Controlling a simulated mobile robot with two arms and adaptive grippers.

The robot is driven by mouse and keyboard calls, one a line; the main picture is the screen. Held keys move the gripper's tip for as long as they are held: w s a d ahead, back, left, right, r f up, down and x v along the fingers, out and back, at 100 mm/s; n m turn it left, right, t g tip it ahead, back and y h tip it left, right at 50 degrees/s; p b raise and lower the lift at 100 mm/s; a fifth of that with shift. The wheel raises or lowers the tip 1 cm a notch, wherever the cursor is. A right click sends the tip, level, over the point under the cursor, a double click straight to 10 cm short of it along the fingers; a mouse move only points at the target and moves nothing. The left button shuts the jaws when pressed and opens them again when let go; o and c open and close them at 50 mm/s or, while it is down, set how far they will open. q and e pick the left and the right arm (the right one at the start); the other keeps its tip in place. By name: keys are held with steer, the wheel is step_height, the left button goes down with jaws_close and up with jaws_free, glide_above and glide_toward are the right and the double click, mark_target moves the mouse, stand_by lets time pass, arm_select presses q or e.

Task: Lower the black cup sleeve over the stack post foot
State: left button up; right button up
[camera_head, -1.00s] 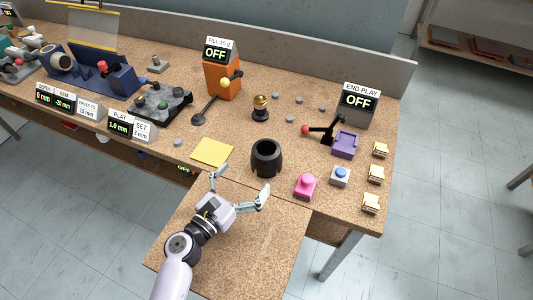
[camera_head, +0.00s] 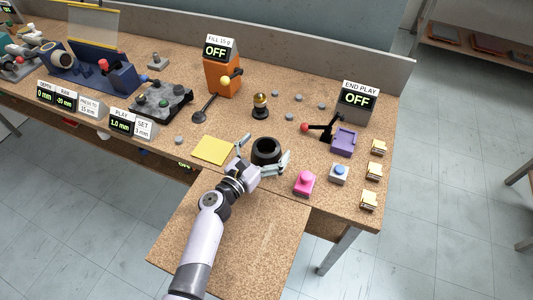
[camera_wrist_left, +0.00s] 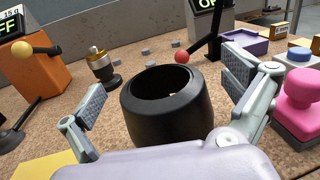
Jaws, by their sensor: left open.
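The black cup sleeve (camera_head: 266,148) stands upright on the speckled bench, its round opening facing up. My left gripper (camera_head: 264,152) is open, with one finger to each side of the sleeve. In the left wrist view the sleeve (camera_wrist_left: 166,104) sits between the two spread finger pads (camera_wrist_left: 166,98), with a gap at each side. A small post with a brass-coloured top and black foot (camera_head: 260,106) stands behind the sleeve; it also shows in the left wrist view (camera_wrist_left: 101,68). I cannot tell whether this is the stack post. My right gripper is not in view.
A pink button (camera_head: 304,182) and a blue button (camera_head: 339,173) stand right of the sleeve. A yellow pad (camera_head: 212,150) lies to its left. An orange dispenser (camera_head: 222,76), a purple tray (camera_head: 343,142) and a red-knobbed lever (camera_head: 318,128) stand further back. Several grey discs lie behind.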

arm_select(q)
steer(key=shift+s, duration=0.1)
steer(key=shift+c, duration=0.5)
steer(key=c, duration=1.2)
